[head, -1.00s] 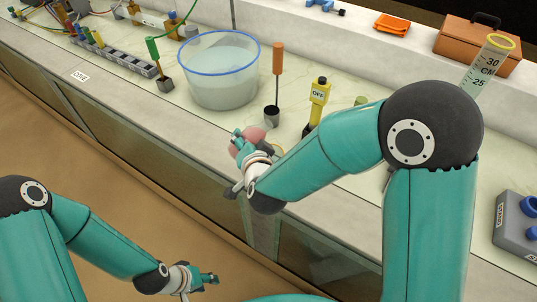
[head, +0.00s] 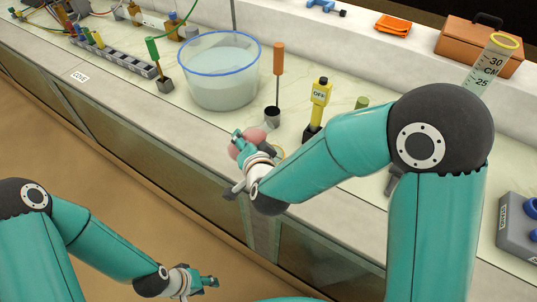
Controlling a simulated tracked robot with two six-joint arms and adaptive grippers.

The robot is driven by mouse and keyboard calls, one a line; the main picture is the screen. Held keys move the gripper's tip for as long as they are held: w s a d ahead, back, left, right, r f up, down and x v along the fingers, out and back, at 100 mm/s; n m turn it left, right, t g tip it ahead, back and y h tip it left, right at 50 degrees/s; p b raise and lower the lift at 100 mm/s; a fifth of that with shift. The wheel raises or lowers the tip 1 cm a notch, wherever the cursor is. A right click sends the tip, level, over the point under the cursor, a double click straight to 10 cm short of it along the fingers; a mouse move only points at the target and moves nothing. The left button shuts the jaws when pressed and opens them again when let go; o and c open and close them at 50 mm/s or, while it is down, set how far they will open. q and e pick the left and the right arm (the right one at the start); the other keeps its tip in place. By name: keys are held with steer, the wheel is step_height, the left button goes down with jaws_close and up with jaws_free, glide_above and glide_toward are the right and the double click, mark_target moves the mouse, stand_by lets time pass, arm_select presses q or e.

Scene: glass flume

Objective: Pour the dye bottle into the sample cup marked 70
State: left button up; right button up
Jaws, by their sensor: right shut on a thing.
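My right gripper (head: 240,149) is over the near edge of the bench and shut on a pinkish rounded thing (head: 254,136). This may be the dye bottle, but the fingers and wrist hide most of it. A pale yellowish rim (head: 279,153) shows just behind my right wrist. It may be a cup, but most of it is hidden and no number can be read. No mark 70 is readable anywhere. My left gripper (head: 210,282) is low over the brown floor in front of the bench, away from the objects. Its fingers are too small to judge.
A clear blue-rimmed water tub (head: 218,92) stands behind the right gripper. An orange-handled tool (head: 278,75) in a dark cup and a yellow OFF post (head: 319,100) stand to its right. A slotted rack (head: 115,55) lies at the left. A ruled cylinder (head: 488,65) stands at far right.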

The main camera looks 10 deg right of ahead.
steer(key=shift+a+f+m+y+b, duration=0.3)
steer(key=shift+f+m+y+b, duration=0.35)
steer(key=shift+b, duration=0.9)
stand_by(1.4)
steer(key=shift+a+r+m+t+y+b, duration=0.2)
steer(key=shift+r+m+t+y+b, duration=0.15)
steer(key=shift+r+m, duration=0.3)
stand_by(1.8)
steer(key=shift+a+f+m+y+b, duration=0.1)
steer(key=shift+f+m+y+b, duration=0.35)
steer(key=shift+f+b, duration=0.85)
stand_by(1.3)
